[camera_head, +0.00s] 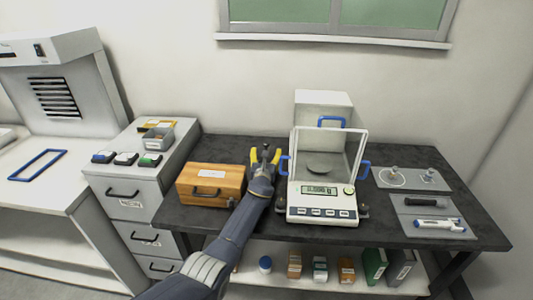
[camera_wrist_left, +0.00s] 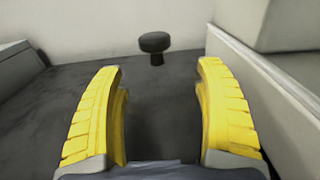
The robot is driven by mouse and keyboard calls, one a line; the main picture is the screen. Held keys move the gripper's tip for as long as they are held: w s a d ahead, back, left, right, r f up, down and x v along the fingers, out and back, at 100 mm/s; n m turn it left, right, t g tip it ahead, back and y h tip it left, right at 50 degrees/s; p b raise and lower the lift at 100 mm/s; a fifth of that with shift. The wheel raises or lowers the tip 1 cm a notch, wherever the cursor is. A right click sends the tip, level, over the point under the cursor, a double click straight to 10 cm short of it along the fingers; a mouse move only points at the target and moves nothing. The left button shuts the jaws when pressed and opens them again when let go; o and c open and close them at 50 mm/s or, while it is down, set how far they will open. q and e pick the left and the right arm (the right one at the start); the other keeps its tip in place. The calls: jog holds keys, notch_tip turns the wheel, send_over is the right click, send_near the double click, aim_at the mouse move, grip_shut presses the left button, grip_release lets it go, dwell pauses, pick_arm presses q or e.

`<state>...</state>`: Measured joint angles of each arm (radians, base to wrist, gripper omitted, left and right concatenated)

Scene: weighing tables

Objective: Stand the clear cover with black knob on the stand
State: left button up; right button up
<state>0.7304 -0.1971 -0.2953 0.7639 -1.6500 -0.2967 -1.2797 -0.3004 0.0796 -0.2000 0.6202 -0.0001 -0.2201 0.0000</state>
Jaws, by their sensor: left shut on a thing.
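The clear cover's black knob (camera_head: 265,147) shows at my left gripper (camera_head: 264,160), near the back of the dark table, left of the balance. In the left wrist view the knob (camera_wrist_left: 155,42) stands upright beyond the fingertips. My left gripper (camera_wrist_left: 158,85) has its yellow fingers spread wide and is shut on the cover, whose clear body is hardly visible between them. I cannot tell whether the cover touches the table. A grey mat (camera_head: 440,185) at the right bears a pale ring and small grey pieces; I cannot tell which is the stand. My right gripper is not in view.
The balance (camera_head: 322,207), with a clear draft shield and blue handles, stands close right of my left gripper. A wooden box (camera_head: 211,182) is close on the left. A second grey mat (camera_head: 403,214) holds a black item and a pipette-like tool (camera_head: 440,224).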

pick_arm(q)
jog(key=shift+f, duration=0.1)
dwell(0.4)
jog(key=o, duration=1.2)
jog(key=shift+f, duration=0.1)
jog(key=shift+o, duration=0.2)
jog(key=shift+s, duration=0.15)
jog(key=shift+s+a, duration=0.2)
jog(key=shift+s, duration=1.6)
